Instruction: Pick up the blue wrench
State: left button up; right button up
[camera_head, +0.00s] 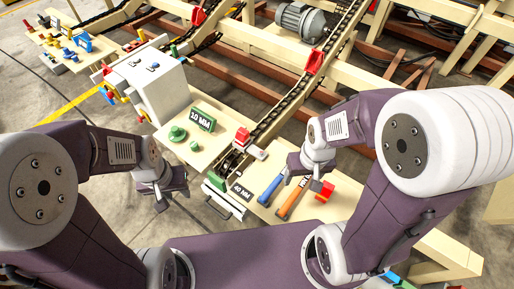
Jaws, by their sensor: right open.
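The blue wrench (269,189) lies on a pale wooden board, left of an orange wrench (292,199). My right gripper (313,174) is open, above the board and to the right of the blue wrench, apart from it and close to the upper end of the orange wrench. My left gripper (168,198) hangs over the floor, well left of the blue wrench. Its fingertips are too small and dark to tell whether they are apart.
A red block (325,190) is at the board's right. A "40 MM" sign (240,191) stands left of the blue wrench. A "10 MM" sign (202,119) and green parts (178,133) are on another board. A chain conveyor (290,97) runs behind.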

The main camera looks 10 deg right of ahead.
aim_at(271, 190)
jog(key=j+z, duration=0.65)
jog(key=k+j+z, duration=0.1)
jog(key=j+z, duration=0.25)
